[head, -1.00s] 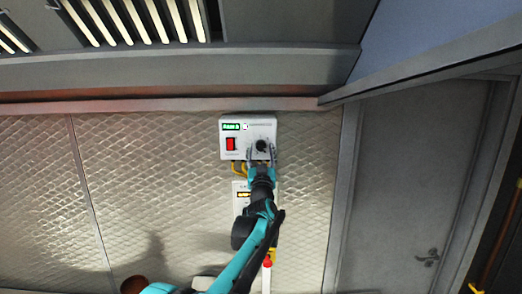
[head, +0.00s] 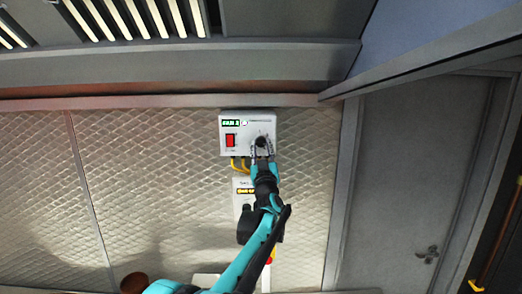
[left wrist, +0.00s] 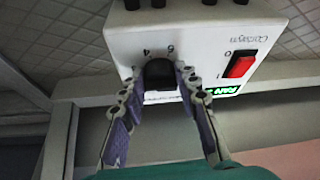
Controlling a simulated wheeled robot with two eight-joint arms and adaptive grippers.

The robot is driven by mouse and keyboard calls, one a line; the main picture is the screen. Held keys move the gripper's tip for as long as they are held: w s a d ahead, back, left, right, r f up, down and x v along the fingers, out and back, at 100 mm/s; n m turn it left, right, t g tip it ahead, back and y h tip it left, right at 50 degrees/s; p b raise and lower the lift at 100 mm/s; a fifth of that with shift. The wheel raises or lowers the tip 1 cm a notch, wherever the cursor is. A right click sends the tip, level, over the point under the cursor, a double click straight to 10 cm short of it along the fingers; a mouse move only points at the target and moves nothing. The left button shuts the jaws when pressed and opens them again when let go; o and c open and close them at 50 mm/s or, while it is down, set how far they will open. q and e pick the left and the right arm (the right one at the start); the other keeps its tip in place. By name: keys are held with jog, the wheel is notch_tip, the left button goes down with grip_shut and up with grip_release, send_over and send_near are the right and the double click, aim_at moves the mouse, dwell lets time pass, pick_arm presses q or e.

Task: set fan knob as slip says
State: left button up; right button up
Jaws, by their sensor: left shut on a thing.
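A white control box (head: 234,150) is fixed to the quilted metal wall. It carries a black round knob (head: 261,141), a red switch (head: 230,140) and a small green-lit display (head: 231,123) whose text looks like "FAN" with an unclear figure. My left gripper (head: 262,149) reaches up from below and is shut on the knob. In the left wrist view, its fingers (left wrist: 160,80) sit on either side of the knob (left wrist: 160,70), and small figures show beside it. A white panel or slip (head: 240,184) with a yellow strip is below the box, partly hidden by my arm.
Yellow cables (head: 236,164) hang under the box. A hood with lit slots (head: 130,18) overhangs the wall above. A grey door (head: 410,190) is at the right. The quilted wall (head: 150,170) left of the box is clear.

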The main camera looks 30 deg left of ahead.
pick_arm(q)
jog(key=n+g+y, duration=0.1)
jog(key=n, duration=0.1)
jog(key=n+g+y, duration=0.1)
jog(key=n, duration=0.2)
jog(key=shift+w+d+b, duration=0.1)
jog(key=shift+d+b, duration=0.1)
jog(key=shift+b, duration=0.1)
jog(key=n+g, duration=0.1)
jog(key=n, duration=0.1)
jog(key=n+g+y, duration=0.1)
jog(key=n, duration=0.2)
jog(key=shift+r+n+g, duration=0.2)
jog(key=shift+n+g, duration=0.1)
jog(key=shift+w+d+n, duration=0.1)
jog(key=shift+n, duration=0.2)
jog(key=o, duration=1.2)
jog(key=shift+c, duration=0.2)
jog(key=v, duration=1.2)
jog(key=shift+r, duration=0.1)
